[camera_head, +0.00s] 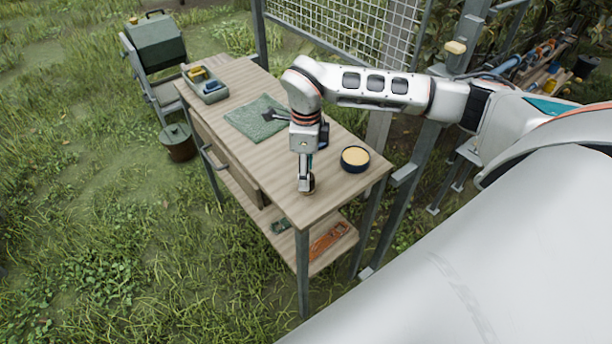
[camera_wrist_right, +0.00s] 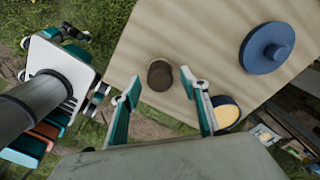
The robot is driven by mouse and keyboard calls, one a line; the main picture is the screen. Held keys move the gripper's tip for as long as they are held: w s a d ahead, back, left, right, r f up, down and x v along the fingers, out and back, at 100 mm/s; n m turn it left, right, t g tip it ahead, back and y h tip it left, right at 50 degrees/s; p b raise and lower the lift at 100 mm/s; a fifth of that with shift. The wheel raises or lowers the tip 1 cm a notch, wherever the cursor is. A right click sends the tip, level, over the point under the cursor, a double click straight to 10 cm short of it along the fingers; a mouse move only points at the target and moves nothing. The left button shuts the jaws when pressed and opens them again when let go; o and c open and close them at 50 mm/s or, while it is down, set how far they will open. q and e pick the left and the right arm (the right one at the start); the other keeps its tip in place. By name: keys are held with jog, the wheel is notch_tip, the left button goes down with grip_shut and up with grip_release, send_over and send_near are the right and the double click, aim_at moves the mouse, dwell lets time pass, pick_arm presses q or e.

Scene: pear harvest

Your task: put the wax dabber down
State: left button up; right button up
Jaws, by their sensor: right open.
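The wax dabber (camera_wrist_right: 160,75) shows in the right wrist view as a short brown, round-topped piece on the wooden tabletop, near its edge. In the head view it is a small dark and brown shape (camera_head: 309,183) at my fingertips, partly hidden by them. My right gripper (camera_head: 306,186) points down at the near end of the bench. Its fingers (camera_wrist_right: 160,80) are spread on either side of the dabber, with visible gaps.
A dark blue tin of yellow wax (camera_head: 355,158) stands right of the gripper. A blue knobbed lid (camera_wrist_right: 267,50) lies on the bench (camera_head: 345,190). Farther back are a green cloth (camera_head: 250,122) with a dark tool and a grey tray (camera_head: 211,97). A mesh panel (camera_head: 350,30) stands behind.

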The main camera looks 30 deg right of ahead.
pick_arm(q)
jog(key=shift+w+d+r+b, duration=0.45)
jog(key=shift+w+d, duration=0.15)
pick_arm(e)
notch_tip(320, 180, up, 10)
pick_arm(q)
jog(key=shift+s+f, duration=0.2)
pick_arm(e)
jog(key=shift+r, duration=0.1)
pick_arm(q)
jog(key=shift+s, duration=0.1)
pick_arm(e)
jog(key=shift+s, duration=0.1)
